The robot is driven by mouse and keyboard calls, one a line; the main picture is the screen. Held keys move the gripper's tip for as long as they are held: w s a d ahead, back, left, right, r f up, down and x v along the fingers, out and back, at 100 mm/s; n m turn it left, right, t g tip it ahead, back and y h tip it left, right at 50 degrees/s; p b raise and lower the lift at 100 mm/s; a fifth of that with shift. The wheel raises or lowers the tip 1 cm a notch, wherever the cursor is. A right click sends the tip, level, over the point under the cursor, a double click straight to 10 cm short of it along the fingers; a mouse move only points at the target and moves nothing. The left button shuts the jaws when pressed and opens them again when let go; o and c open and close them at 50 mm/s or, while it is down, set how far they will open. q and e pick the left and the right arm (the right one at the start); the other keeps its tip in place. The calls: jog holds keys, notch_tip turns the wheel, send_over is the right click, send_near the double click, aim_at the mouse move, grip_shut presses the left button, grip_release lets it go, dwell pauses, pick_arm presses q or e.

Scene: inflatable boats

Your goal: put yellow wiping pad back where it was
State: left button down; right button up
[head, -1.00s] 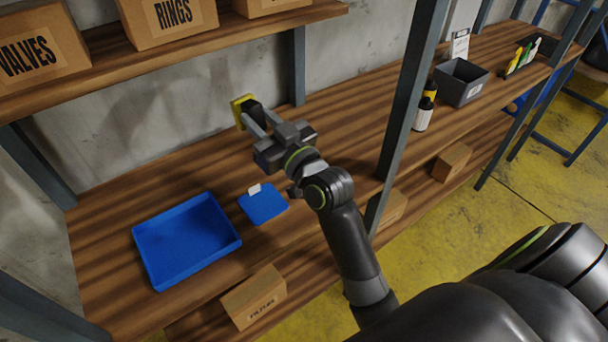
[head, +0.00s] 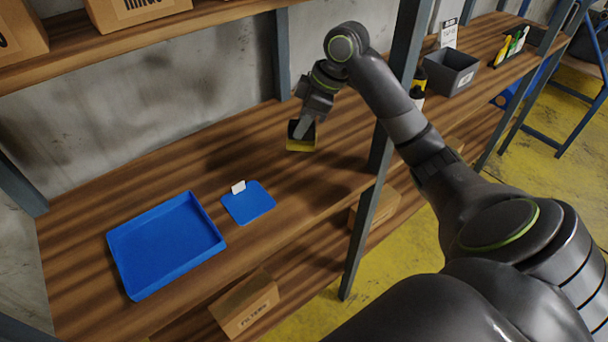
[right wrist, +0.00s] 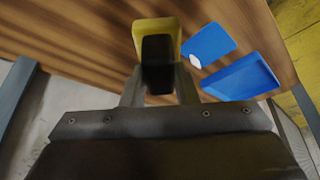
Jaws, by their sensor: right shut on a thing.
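My right gripper (head: 303,129) is shut on the yellow wiping pad (head: 301,145), which has a black grip block. The pad hangs low over the wooden shelf, right of and behind the blue mat; I cannot tell whether it touches the shelf. In the right wrist view the pad (right wrist: 151,30) sits between the fingers, its black grip block (right wrist: 158,62) facing the camera. The flat blue mat (head: 250,203) with a small white tag (head: 238,187) lies empty on the shelf. My left gripper is not in view.
An empty blue tray (head: 165,245) lies left of the mat. A grey post (head: 362,235) stands at the shelf's front edge. Boxes (head: 245,302) sit on the lower shelf. The shelf behind the mat is clear.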

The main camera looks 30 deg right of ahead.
notch_tip(320, 180, down, 10)
jog(key=shift+s+d+r+p, duration=0.1)
jog(key=shift+p, duration=0.35)
jog(key=o, duration=0.9)
jog(key=p+v, duration=1.2)
jog(key=p, duration=0.2)
